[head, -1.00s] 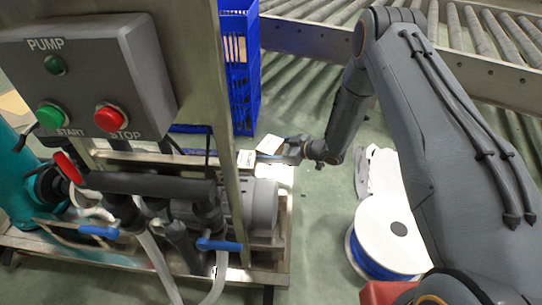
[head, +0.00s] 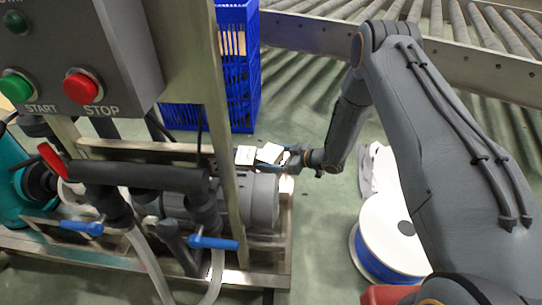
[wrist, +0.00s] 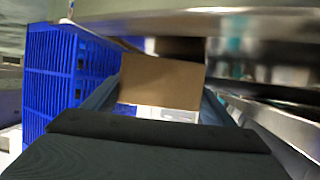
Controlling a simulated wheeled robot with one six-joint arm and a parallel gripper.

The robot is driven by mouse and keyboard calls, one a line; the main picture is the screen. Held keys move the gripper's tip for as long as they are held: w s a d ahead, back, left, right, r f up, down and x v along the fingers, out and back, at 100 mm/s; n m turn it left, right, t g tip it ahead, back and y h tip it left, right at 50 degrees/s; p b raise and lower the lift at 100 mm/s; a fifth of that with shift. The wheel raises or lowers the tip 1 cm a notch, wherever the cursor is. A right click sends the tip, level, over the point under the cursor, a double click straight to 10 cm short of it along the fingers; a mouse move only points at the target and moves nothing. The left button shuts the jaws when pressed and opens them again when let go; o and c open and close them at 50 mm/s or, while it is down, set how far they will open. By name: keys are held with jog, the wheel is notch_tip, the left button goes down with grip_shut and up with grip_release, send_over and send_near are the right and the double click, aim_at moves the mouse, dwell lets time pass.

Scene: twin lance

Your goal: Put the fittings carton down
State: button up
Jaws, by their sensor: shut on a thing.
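The fittings carton (head: 270,153) is a small pale box at the tip of my gripper (head: 284,158) in the head view, beside the pump frame's upright. A second pale patch lies just left of it; I cannot tell whether it is the same box. In the wrist view the carton (wrist: 160,82) shows a plain brown face with a white strip below, between the fingers of my gripper (wrist: 160,100). The gripper is shut on it. Whether the carton's underside touches anything is hidden.
The pump skid (head: 240,277) with its motor (head: 262,202) stands close by. A blue crate stack (head: 232,100) is behind, and a roller conveyor (head: 480,65) runs across the back. A white spool (head: 385,225) sits on the green floor to the right.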

aim_at(278, 160)
jog(key=shift+f+b, duration=0.3)
jog(key=shift+f, duration=0.35)
dwell(0.4)
jog(key=o, duration=1.5)
jog(key=shift+c, duration=0.2)
jog(key=shift+p+v, duration=1.75)
jog(key=shift+v, duration=2.2)
